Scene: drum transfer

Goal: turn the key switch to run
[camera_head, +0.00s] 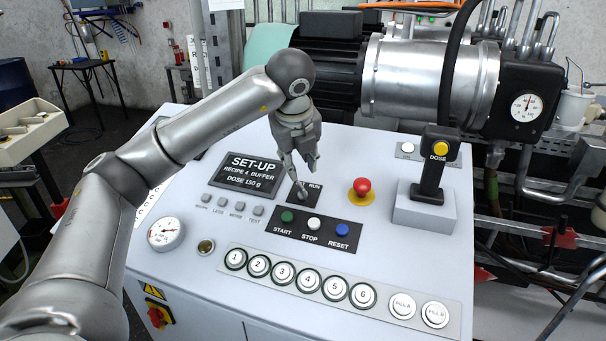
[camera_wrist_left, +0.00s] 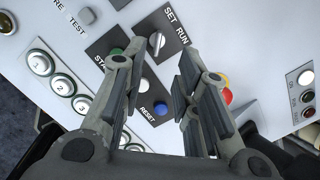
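The key switch (camera_head: 303,196) is a small grey knob on a black plate marked SET and RUN, on the sloped white console. It shows clearer in the left wrist view (camera_wrist_left: 157,44), where I cannot tell for certain which mark it points to. The display (camera_head: 251,171) reads SET-UP, RECIPE 4 BUFFER, DOSE 150 g. My left gripper (camera_head: 306,172) hangs over the key switch from above and partly covers its plate. In the left wrist view its two fingers (camera_wrist_left: 158,68) are apart, with the knob beyond the gap and nothing between them. My right gripper is not in view.
A red mushroom button (camera_head: 361,187) stands just right of the key switch. START, STOP (camera_head: 314,223) and RESET buttons lie in front of it. Numbered buttons (camera_head: 308,282) line the front. A DOSE lever (camera_head: 433,165) rises at the right. A motor and steel drum (camera_head: 425,80) stand behind.

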